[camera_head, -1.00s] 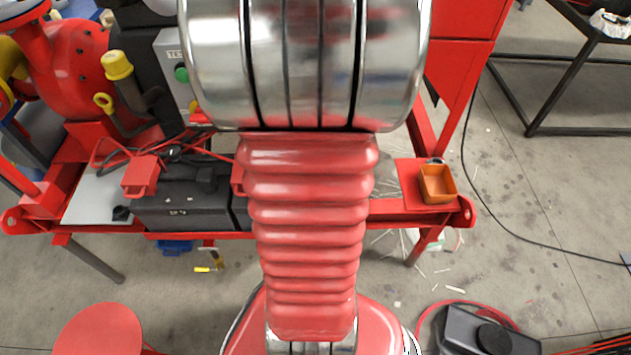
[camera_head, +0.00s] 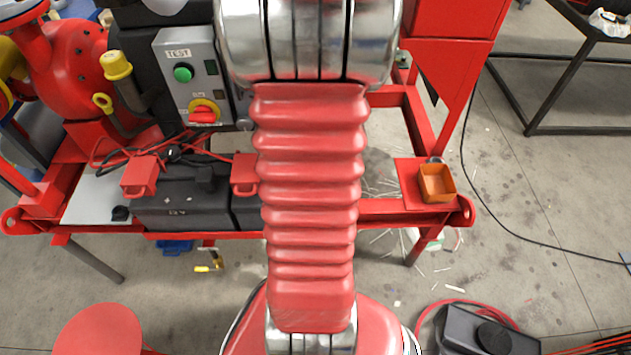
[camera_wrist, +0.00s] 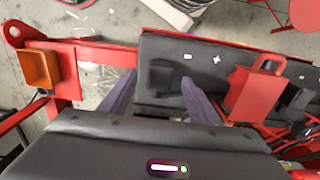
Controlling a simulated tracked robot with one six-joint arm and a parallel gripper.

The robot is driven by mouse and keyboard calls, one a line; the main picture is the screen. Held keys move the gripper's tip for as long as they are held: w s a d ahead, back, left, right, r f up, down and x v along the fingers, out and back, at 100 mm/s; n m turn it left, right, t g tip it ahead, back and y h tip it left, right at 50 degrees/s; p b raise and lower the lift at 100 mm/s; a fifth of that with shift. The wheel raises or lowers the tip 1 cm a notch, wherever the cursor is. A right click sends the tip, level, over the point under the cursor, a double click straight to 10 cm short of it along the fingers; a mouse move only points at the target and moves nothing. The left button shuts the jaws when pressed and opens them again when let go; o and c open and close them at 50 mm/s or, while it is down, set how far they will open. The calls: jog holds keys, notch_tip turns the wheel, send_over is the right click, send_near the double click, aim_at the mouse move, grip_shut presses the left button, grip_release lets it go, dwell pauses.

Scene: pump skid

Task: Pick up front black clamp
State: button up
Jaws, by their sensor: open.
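My gripper (camera_wrist: 159,79) shows in the wrist view as two purple-grey fingers, open with nothing held. Between and beyond the fingertips is a small black block (camera_wrist: 163,77) on top of a dark battery-like box (camera_wrist: 220,50). I cannot tell for sure whether this block is the front black clamp. A second black block (camera_wrist: 297,97) lies to the right, past a red bracket (camera_wrist: 258,90). In the head view the black box (camera_head: 180,205) marked 12V is on the red frame, and my arm hides the area around the gripper.
An orange bin (camera_head: 437,183) sits on the frame's right end. Red brackets (camera_head: 140,175) and dark cables (camera_head: 112,158) stand near the box. A grey TEST panel (camera_head: 190,75) with a green button rises behind.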

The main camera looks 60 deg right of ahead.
jog(key=shift+d+f, duration=0.15)
jog(key=shift+f, duration=0.9)
jog(key=shift+d+f, duration=0.1)
jog(key=shift+f, duration=0.9)
jog(key=shift+c, duration=0.4)
jog(key=c, duration=1.3)
jog(key=shift+r, duration=0.15)
notch_tip(320, 180, up, 10)
jog(key=shift+f, duration=0.1)
jog(key=shift+w, duration=0.2)
